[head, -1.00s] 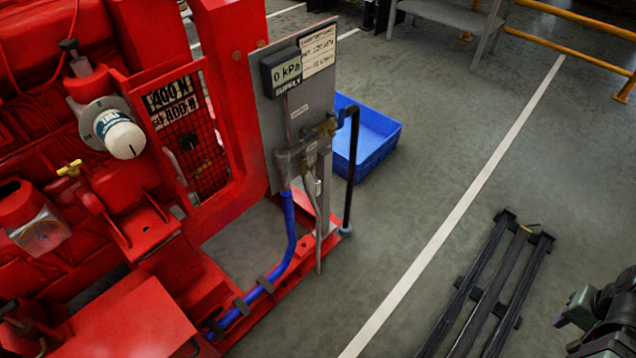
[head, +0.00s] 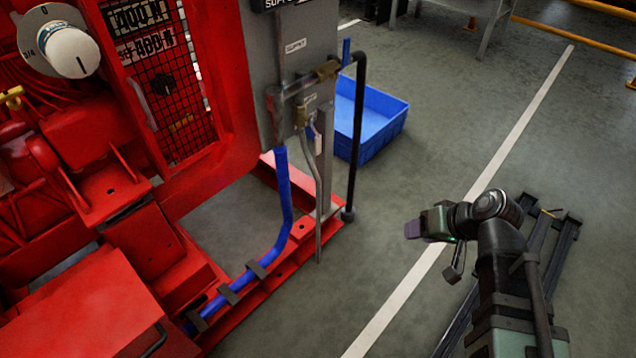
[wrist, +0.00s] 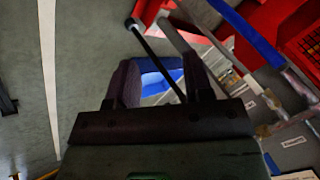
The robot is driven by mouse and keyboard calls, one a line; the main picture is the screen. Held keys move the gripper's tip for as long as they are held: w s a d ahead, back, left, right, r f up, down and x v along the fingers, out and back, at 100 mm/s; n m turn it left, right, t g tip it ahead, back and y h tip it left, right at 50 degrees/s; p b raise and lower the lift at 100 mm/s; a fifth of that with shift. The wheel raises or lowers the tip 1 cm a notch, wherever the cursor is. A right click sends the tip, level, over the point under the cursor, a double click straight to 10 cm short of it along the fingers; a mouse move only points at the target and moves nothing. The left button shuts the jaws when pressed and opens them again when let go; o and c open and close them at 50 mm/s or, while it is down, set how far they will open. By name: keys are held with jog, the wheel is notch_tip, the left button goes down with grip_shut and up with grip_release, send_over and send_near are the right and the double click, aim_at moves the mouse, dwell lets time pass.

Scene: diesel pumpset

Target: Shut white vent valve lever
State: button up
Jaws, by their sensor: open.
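The vent valve (head: 302,116) sits low on the grey panel's pipework in the head view, under a small label. A small pale lever (head: 318,142) hangs down just right of it and looks white; its exact angle is hard to read. My gripper (head: 412,229) is to the right of the panel, above the floor, apart from the valve and empty. In the wrist view my gripper's two dark fingers (wrist: 161,78) stand apart, open. The grey panel (wrist: 295,152) shows at the lower right there; I cannot make out the lever clearly in that view.
A black vertical pipe (head: 357,135) stands between my gripper and the valve. A blue hose (head: 285,205) runs down to the red skid. A blue bin (head: 378,120) is on the floor behind. Black rails (head: 545,245) lie at right.

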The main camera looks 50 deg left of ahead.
jog(key=s+a+f+n+g+y+b, duration=0.1)
jog(key=s+a+f+n+y+b, duration=0.1)
jog(key=a, duration=0.4)
jog(key=s+a+f+n+g+y+b, duration=0.1)
jog(key=s+a+n+y+b, duration=0.1)
jog(key=a, duration=0.3)
jog(key=n+t+y, duration=0.2)
jog(key=n+y, duration=0.3)
jog(key=y, duration=0.2)
send_near(319, 145)
jog(key=a, duration=0.7)
jog(key=a+p, duration=0.1)
jog(key=a, duration=0.2)
jog(key=shift+s+a, duration=0.2)
jog(key=shift+s, duration=0.2)
grip_shut()
